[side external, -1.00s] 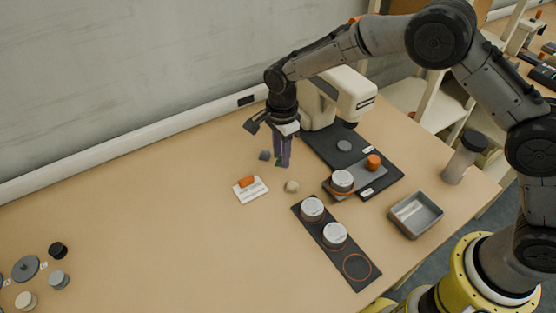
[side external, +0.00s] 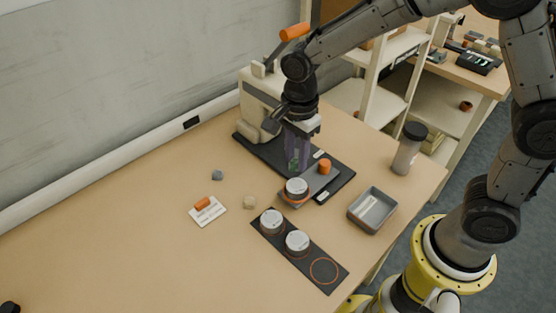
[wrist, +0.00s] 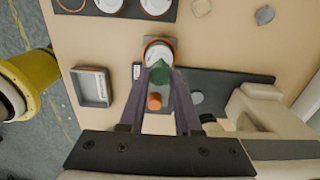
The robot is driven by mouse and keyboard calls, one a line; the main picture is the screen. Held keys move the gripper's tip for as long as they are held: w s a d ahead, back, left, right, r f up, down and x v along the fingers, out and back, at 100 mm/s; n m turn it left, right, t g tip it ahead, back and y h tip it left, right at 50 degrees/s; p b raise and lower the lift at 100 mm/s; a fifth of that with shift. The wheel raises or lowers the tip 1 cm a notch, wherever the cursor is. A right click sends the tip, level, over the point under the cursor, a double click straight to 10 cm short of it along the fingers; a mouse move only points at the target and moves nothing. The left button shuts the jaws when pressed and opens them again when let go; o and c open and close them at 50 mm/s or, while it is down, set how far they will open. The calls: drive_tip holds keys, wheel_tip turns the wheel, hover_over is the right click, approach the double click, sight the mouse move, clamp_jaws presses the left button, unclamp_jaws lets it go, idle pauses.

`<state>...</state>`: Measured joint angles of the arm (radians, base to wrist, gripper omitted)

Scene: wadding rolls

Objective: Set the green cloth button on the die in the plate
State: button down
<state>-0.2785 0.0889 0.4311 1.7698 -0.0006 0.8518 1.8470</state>
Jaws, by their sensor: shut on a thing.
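My gripper (side external: 297,168) points down near the press and is shut on the green cloth button (wrist: 160,74). In the wrist view the button sits between the fingertips (wrist: 159,72) and overlaps the near edge of the pale round die (wrist: 157,50). In the side view the die (side external: 297,187) has an orange ring and sits in the grey plate (side external: 315,184), just below the fingertips. Any gap between button and die is hard to judge. The fingers partly hide the button in the side view.
The cream press (side external: 257,105) stands behind on a black base (side external: 342,171). An orange knob (side external: 325,167) is beside the die. A dark strip (side external: 272,241) with two pale discs, a grey tray (side external: 372,210) and a grey-bodied container (side external: 407,155) are nearby. The left table is mostly clear.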

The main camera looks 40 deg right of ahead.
drive_tip(key=shift+d+f, duration=0.1)
drive_tip(key=shift+d, duration=0.3)
hover_over(297, 185)
drive_tip(key=shift+f, duration=2.35)
drive_tip(key=shift+f, duration=0.9)
drive_tip(key=shift+c, duration=0.2)
unclamp_jaws()
drive_tip(key=shift+r, duration=4.05)
